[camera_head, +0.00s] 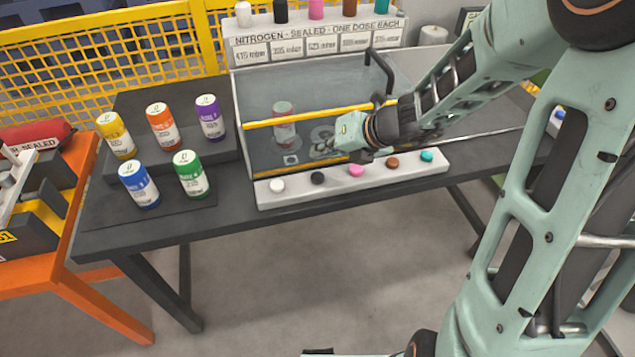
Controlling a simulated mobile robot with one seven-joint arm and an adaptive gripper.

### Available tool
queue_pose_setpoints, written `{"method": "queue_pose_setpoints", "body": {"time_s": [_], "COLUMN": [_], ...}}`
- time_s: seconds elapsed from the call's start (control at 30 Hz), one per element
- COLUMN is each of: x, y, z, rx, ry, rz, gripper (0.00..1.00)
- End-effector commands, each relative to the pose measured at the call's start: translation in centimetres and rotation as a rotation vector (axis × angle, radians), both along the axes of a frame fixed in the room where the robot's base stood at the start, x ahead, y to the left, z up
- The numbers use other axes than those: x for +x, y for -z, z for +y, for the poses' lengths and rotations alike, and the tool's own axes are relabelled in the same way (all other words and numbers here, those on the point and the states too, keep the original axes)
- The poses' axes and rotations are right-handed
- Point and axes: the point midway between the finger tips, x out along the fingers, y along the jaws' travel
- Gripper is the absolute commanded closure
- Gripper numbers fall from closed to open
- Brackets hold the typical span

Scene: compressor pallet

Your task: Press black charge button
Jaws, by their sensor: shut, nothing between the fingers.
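The black charge button (318,178) is a small round knob on the white strip (415,172) along the front edge of the table. It is second from the left, between a white button (277,186) and a pink button (355,170). A brown button (392,163) and a teal button (427,156) sit further right. My gripper (322,150) is shut and empty. In the picture its fingertips are just above the black button, by the front of the glass-walled chamber (268,85). I cannot tell its exact height or depth from the button.
A can (283,125) with a red label shows inside the chamber, which has yellow edges and a black handle (378,75). Several coloured cans, including a green one (190,174), stand left on the dark table (235,218). A nitrogen rack (300,50) with coloured cylinders stands behind.

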Motion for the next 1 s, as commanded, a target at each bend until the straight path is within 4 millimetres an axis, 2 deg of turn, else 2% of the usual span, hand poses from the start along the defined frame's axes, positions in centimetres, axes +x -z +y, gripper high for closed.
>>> {"method": "queue_pose_setpoints", "body": {"time_s": [0.03, 0.33, 1.0], "x": [0.0, 0.0, 0.0], "y": [1.3, 4.3, 4.6], "z": [0.0, 0.0, 0.0], "rx": [0.0, 0.0, 0.0], "ry": [0.001, 0.0, 0.0], "rz": [-0.001, 0.0, 0.0], "gripper": [1.0, 1.0, 1.0]}}
